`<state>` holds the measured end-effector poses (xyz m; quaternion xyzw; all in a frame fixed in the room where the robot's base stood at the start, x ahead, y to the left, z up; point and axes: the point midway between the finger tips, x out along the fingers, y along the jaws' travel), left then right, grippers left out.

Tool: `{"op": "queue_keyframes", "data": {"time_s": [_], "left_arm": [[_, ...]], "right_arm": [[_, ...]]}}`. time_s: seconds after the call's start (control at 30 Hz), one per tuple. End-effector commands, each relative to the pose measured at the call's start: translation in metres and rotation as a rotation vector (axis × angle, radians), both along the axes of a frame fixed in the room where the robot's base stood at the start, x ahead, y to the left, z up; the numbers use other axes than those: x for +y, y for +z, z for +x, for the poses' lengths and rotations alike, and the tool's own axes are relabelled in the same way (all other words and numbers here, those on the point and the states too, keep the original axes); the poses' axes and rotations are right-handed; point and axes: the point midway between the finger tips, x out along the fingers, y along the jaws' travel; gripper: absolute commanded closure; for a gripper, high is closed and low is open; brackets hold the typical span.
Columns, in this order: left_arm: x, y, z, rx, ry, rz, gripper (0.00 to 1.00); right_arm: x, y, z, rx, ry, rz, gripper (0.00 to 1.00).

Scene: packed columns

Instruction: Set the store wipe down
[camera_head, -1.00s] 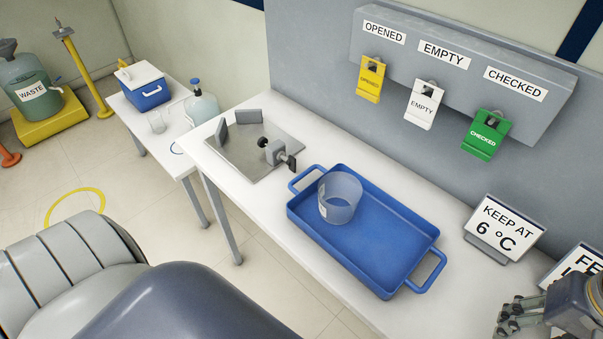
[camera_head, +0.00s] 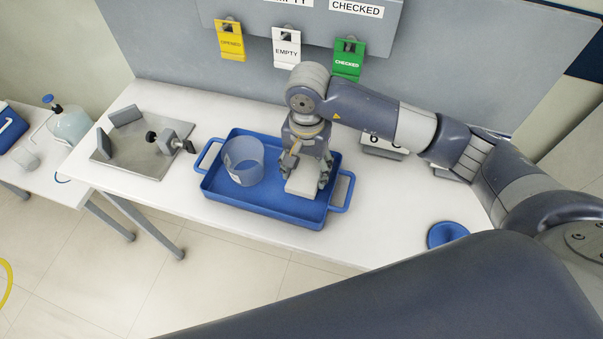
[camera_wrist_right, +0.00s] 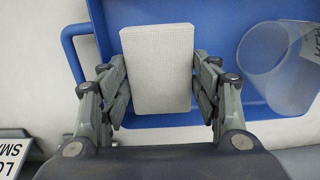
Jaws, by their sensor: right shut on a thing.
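The store wipe (camera_head: 302,188) is a pale, off-white flat block. My right gripper (camera_head: 308,178) is shut on it, with a finger on each side. The wipe and the gripper are over the right part of the blue tray (camera_head: 262,214); I cannot tell whether the wipe touches the tray floor. In the right wrist view the wipe (camera_wrist_right: 158,68) sits between the fingers, with the blue tray (camera_wrist_right: 72,42) beneath. My left gripper is not in view.
A clear cup (camera_head: 242,162) stands in the left part of the tray, close to the gripper. A metal plate with a clamp (camera_head: 140,148) lies to the left. A blue round thing (camera_head: 448,236) is at the right. My arm partly hides a sign (camera_head: 383,148).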

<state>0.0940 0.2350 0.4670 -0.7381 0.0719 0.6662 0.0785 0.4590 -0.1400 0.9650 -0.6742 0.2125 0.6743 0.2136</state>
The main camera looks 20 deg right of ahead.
Motion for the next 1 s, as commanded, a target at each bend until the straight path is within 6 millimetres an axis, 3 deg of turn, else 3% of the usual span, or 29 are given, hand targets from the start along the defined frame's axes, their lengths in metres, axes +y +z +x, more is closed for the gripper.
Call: {"op": "queue_keyframes", "data": {"time_s": [0.33, 0.73, 0.77, 0.83, 1.0], "left_arm": [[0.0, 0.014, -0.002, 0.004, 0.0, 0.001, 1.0], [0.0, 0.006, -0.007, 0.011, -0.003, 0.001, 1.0], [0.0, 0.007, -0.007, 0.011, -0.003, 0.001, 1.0], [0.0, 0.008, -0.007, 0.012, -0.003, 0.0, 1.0], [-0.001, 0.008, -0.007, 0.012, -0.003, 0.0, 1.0]], "right_arm": [[0.001, -0.037, -0.001, 0.002, 0.002, 0.001, 0.62], [0.0, -0.044, 0.0, -0.002, 0.004, 0.001, 0.62], [0.0, -0.043, 0.0, -0.002, 0.004, 0.001, 0.38], [0.0, -0.042, 0.0, -0.002, 0.004, 0.001, 0.22], [0.0, -0.042, 0.0, -0.001, 0.004, 0.0, 0.22]]}}
